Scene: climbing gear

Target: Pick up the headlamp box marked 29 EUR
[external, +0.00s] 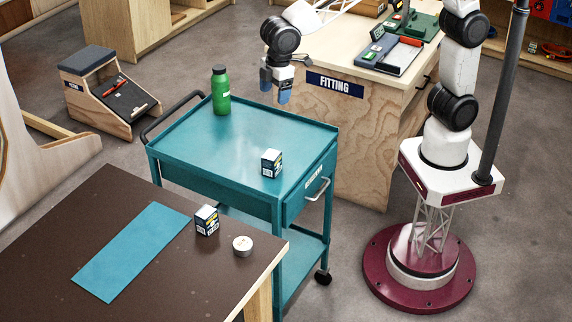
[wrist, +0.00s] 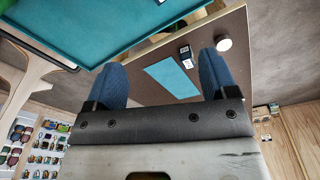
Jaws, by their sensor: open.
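Two small dark-and-white boxes show in the external view. One box (external: 271,163) stands on the teal cart top (external: 240,145), near its front right corner. The other box (external: 207,220) stands on the dark brown table (external: 60,240), and it also shows in the wrist view (wrist: 185,52). The price marks are too small to read, so I cannot tell which box is marked 29 EUR. My gripper (external: 275,88) is open and empty, pointing down above the far right end of the cart. Its blue fingers frame the wrist view (wrist: 162,72), apart from both boxes.
A green bottle (external: 221,90) stands at the cart's far left. A teal mat (external: 130,250) and a round white roll (external: 242,246) lie on the brown table. The wooden FITTING counter (external: 365,130) stands behind the cart. The cart's middle is clear.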

